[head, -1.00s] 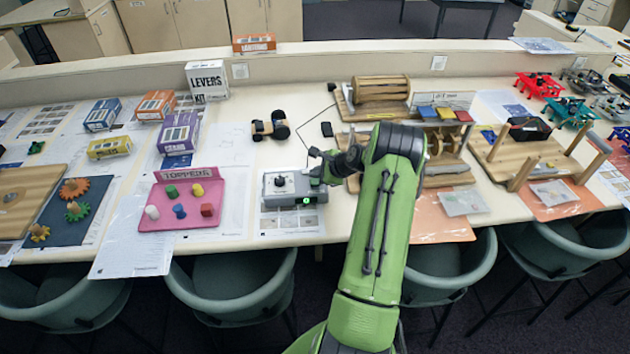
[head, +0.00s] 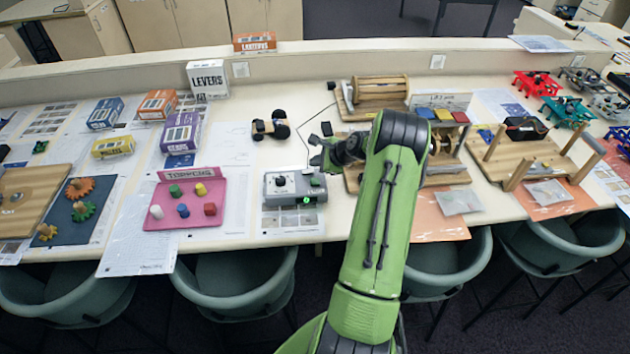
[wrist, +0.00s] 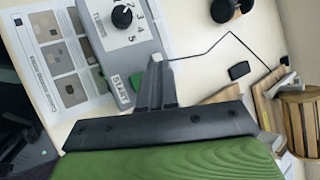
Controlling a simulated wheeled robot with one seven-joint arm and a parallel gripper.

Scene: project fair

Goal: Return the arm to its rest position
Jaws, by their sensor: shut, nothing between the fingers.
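My gripper (head: 318,160) is at the end of my green arm, above the table just right of and over the back right corner of a grey control box (head: 294,189). In the wrist view my gripper (wrist: 157,62) is shut with nothing between its fingers. The control box (wrist: 118,28) shows there with a black dial and the word START. A green light glows on the box's front in the head view. The gripper is apart from the box, and my arm partly hides the wooden stands behind it.
Wooden stands (head: 440,178) are to the right. Chairs (head: 232,285) line the table's front edge.

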